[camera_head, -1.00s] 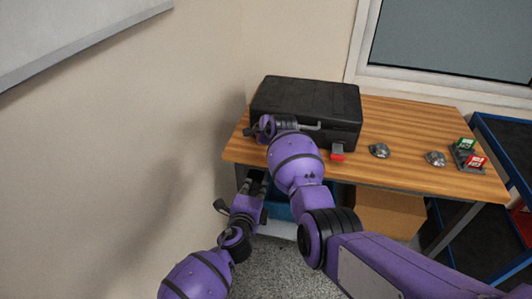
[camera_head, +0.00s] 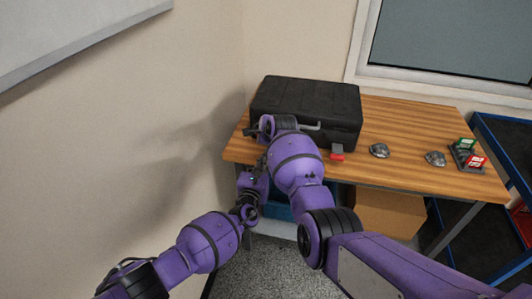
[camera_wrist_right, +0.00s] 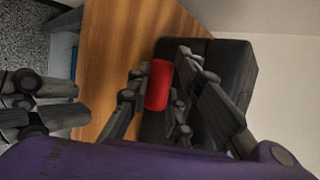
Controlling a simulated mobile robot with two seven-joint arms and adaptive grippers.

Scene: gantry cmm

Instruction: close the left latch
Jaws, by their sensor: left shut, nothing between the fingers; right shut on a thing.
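The black case (camera_head: 315,97) stands closed at the left end of the wooden table. Its other latch (camera_head: 337,153), with a red tab, shows at the front right. The left latch's red tab (camera_wrist_right: 158,86) shows in the right wrist view, between my right gripper's (camera_wrist_right: 157,88) fingers, which are shut on it. In the head view my right arm hides this latch and those fingertips. My left gripper (camera_head: 257,172) is in front of the table's left edge, below the case; its dark fingers (camera_wrist_right: 22,102) also show at the left of the right wrist view. It is shut and empty.
The wooden table (camera_head: 410,125) carries two grey metal domed pieces (camera_head: 379,150) and a holder with green and red items (camera_head: 467,157) on the right. The wall is close on the left. A cardboard box (camera_head: 390,212) and a blue bin (camera_head: 277,205) are underneath.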

